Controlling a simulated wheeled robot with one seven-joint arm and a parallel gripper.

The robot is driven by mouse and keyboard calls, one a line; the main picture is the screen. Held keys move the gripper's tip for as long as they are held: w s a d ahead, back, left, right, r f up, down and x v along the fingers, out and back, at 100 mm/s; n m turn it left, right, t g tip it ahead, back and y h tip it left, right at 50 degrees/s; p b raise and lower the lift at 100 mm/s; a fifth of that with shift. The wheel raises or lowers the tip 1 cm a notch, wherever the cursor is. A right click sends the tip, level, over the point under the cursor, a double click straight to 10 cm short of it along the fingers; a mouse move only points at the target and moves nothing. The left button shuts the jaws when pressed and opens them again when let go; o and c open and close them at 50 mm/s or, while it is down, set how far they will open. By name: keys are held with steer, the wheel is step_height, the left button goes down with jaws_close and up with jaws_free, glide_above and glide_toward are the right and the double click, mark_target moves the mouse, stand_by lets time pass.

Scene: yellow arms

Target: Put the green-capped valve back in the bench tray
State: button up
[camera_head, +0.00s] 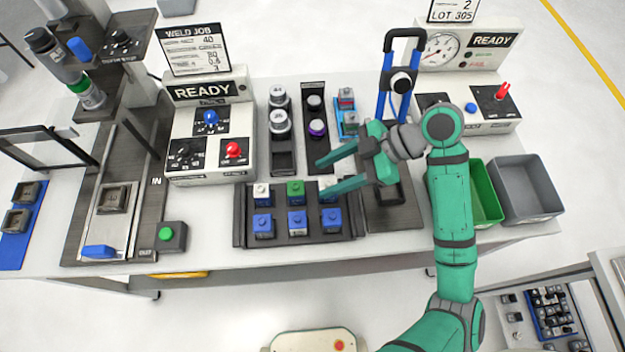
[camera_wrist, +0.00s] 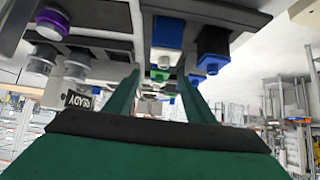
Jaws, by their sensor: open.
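The bench tray (camera_head: 240,222) is dark and holds two rows of small square valves. The green-capped valve (camera_head: 295,190) appears to be the green-topped one in the middle of the back row, between two white-topped ones. The front row has blue valves (camera_head: 297,222). My gripper (camera_head: 320,179) is open and empty, its fingers pointing left above the tray's back right part. In the wrist view the green piece (camera_wrist: 160,75) shows beyond and between the open fingers (camera_wrist: 158,88), apart from them. How deep it sits cannot be told.
Green (camera_head: 481,195) and grey (camera_head: 528,188) bins lie right of my arm.

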steer(key=v, duration=0.3)
steer(key=shift+s, duration=0.15)
